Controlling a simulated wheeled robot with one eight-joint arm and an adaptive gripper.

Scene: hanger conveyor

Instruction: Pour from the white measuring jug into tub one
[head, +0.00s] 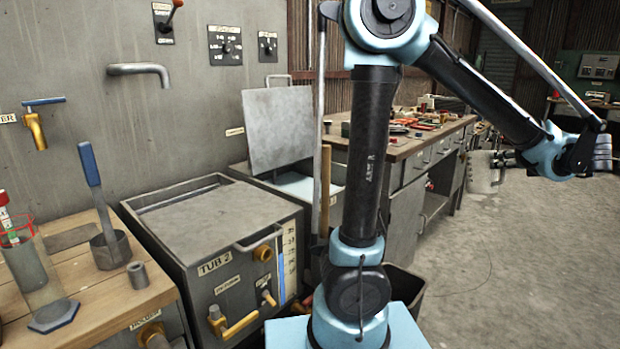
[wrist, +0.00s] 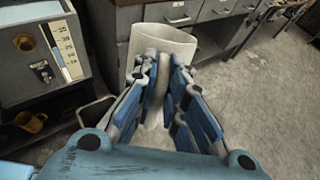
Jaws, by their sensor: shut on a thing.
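The white measuring jug (head: 482,175) hangs off the floor at the right of the head view, held by my gripper (head: 503,159). In the wrist view the jug (wrist: 185,38) is just beyond my gripper (wrist: 162,68), whose fingers are shut around its handle. The jug looks about upright; its contents cannot be seen. A grey tub labelled TUB 2 (head: 220,267) stands left of my arm, lid down. Another tub (head: 310,188) behind it has its lid (head: 278,128) raised; its label is hidden. No label for tub one is readable.
A wooden bench (head: 105,300) at lower left holds a tall cylinder (head: 32,268) and a blue-handled ladle (head: 103,245). A cluttered workbench (head: 405,150) runs along the back wall. Concrete floor (head: 510,270) is clear at right. A wooden pole (head: 325,190) stands by the tubs.

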